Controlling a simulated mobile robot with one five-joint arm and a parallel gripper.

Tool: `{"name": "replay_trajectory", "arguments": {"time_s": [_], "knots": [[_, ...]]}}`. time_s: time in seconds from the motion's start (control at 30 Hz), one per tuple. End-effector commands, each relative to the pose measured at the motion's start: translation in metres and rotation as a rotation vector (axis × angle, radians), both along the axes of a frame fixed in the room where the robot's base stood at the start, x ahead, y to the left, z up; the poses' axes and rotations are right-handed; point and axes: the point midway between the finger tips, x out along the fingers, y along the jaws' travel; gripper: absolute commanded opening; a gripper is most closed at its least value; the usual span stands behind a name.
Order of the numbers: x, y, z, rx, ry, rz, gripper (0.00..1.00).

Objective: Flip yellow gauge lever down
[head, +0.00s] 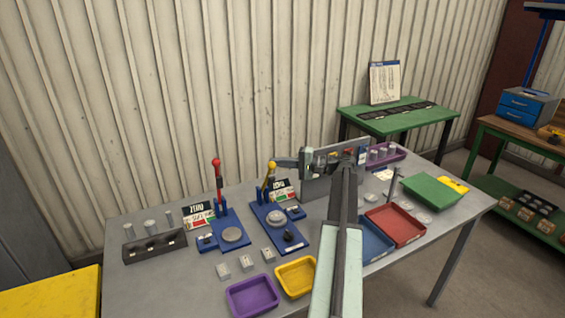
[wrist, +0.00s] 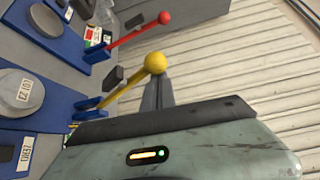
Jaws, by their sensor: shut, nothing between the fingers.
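The yellow gauge lever (head: 267,178) stands up, slightly tilted, from a blue gauge base (head: 267,229). Its round yellow knob (head: 272,165) is at the top. In the wrist view the yellow knob (wrist: 155,62) sits at the tips of my gripper, and the yellow arm runs down-left to the blue base. My gripper (head: 277,163) is shut and empty, right beside the knob. In the wrist view the fingers of my gripper (wrist: 157,82) end at the knob, which hides their tips. I cannot tell whether they touch it.
A second blue gauge with an upright red lever (head: 218,185) stands to the left. Small blocks (head: 247,262), a purple tray (head: 252,297) and a yellow tray (head: 297,278) lie in front. A grey panel (head: 318,187) stands behind my arm. Red tray (head: 395,225) is at right.

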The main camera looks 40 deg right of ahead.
Motion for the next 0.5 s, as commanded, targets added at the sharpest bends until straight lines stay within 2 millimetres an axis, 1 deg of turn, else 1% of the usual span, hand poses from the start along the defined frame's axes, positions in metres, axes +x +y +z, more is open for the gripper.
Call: {"name": "replay_trajectory", "arguments": {"time_s": [0.03, 0.2, 0.5], "knots": [[-0.006, 0.002, -0.005, 0.000, 0.000, -0.003, 0.00], [-0.016, 0.007, -0.012, 0.000, 0.001, 0.000, 0.00], [-0.023, 0.011, -0.016, 0.001, 0.003, 0.004, 0.00]]}}
